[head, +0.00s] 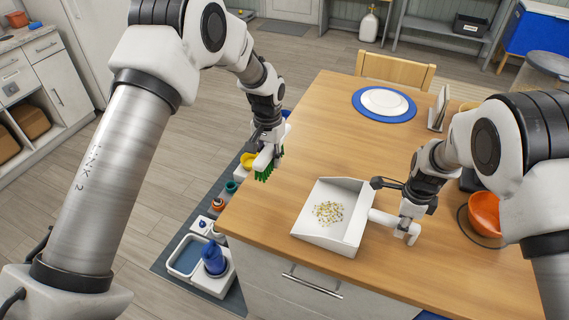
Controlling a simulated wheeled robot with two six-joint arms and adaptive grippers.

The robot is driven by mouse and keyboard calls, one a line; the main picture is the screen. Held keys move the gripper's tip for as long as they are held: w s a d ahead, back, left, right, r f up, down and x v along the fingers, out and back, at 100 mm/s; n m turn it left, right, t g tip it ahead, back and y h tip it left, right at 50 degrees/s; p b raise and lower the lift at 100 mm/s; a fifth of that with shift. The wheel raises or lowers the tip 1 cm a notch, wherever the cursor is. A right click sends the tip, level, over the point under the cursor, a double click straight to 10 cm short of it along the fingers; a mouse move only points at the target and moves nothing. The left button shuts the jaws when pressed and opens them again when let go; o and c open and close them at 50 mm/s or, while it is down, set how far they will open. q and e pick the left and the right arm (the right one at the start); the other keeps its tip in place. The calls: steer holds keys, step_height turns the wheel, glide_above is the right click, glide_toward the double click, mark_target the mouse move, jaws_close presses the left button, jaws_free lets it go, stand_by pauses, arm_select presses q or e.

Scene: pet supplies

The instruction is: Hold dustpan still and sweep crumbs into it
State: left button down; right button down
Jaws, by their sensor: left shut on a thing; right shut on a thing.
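A white dustpan (343,190) lies on the wooden table near its front edge, its low lip toward the lower left. Pale yellow and white crumbs (329,212) lie in a loose patch within its walls. My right gripper (404,228) is shut on the dustpan's handle at the right side of the pan. My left gripper (270,143) is shut on a brush with green bristles (264,174). It holds the brush over the table's left edge, up and left of the dustpan and apart from it. The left fingers partly hide the brush.
On the table (320,120) are a blue plate with a white dish (384,103) at the back and an orange bowl (485,213) at the right. A wooden chair (395,70) stands behind. A blue bottle (213,258) and other items stand on a floor mat at left.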

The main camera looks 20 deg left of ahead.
stand_by(0.4)
steer(key=c, duration=0.8)
jaws_free()
step_height(320, 180, up, 8)
steer(key=shift+r, duration=0.1)
steer(key=shift+w, duration=0.1)
arm_select(q)
step_height(320, 180, up, 8)
steer(key=p, duration=0.7)
steer(key=shift+f+p, duration=0.2)
steer(key=shift+p, duration=0.1)
arm_select(e)
step_height(320, 180, up, 9)
steer(key=shift+r, duration=0.1)
arm_select(q)
steer(key=shift+f, duration=0.1)
